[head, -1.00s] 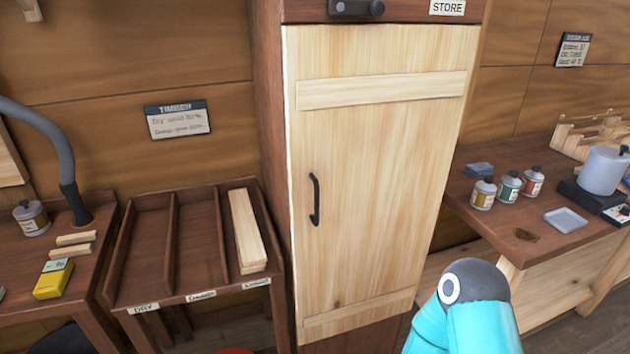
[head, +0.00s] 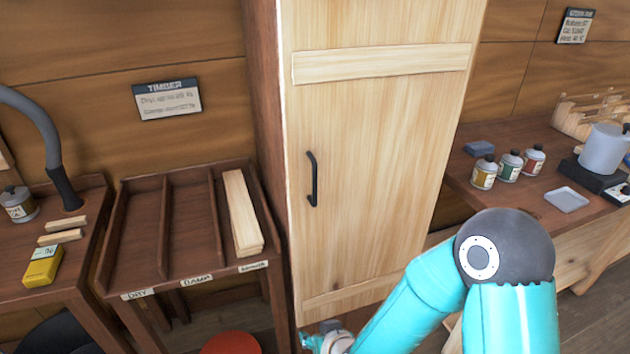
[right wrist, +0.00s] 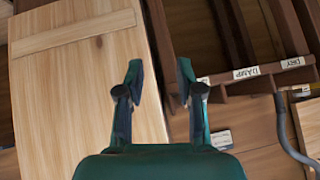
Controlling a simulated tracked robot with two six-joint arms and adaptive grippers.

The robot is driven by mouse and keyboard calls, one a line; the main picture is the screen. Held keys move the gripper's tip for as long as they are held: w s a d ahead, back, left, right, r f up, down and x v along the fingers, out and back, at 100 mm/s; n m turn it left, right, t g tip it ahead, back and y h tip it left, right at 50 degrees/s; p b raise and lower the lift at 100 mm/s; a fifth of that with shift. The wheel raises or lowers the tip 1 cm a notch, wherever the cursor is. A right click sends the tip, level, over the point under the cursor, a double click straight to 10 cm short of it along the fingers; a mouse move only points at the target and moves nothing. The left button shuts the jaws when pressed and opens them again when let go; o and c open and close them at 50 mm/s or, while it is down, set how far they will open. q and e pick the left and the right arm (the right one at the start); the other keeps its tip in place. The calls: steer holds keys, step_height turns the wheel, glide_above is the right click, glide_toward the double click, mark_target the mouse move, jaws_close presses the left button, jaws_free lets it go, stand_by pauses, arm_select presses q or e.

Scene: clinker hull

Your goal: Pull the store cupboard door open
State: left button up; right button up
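The store cupboard door (head: 385,160) is pale planked wood with two cross battens, and looks shut. Its black upright bar handle (head: 313,180) is near the left edge. My right gripper (head: 312,342) is low at the bottom edge of the head view, below the handle and apart from it. In the right wrist view the right gripper (right wrist: 160,82) has its two fingers spread with nothing between them. The door (right wrist: 85,85) fills the left of that view, and the handle cannot be made out there. My left gripper is not in view.
A timber rack (head: 140,235) holding pale boards (head: 241,212) stands left of the cupboard. A bench (head: 535,195) with several tins and a pot (head: 603,150) stands to the right. A red round thing (head: 231,343) is low beside the rack.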

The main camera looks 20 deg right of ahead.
steer(key=w+r+t+h+b, duration=0.1)
steer(key=w+r+t, duration=0.15)
steer(key=r, duration=0.55)
steer(key=w+r+t+h, duration=0.1)
steer(key=w+r+t, duration=0.15)
steer(key=r, duration=0.45)
steer(key=m+t+h, duration=0.1)
steer(key=t+h, duration=0.2)
steer(key=t, duration=0.1)
glide_toward(315, 178)
steer(key=w+p, duration=0.1)
steer(key=w, duration=0.2)
steer(key=w+d+p, duration=0.1)
steer(key=w, duration=0.3)
steer(key=w+d, duration=0.1)
steer(key=w, duration=0.2)
steer(key=shift+w+f+p, duration=0.15)
steer(key=shift+w+p, duration=0.1)
steer(key=shift+p, duration=0.15)
jaws_close()
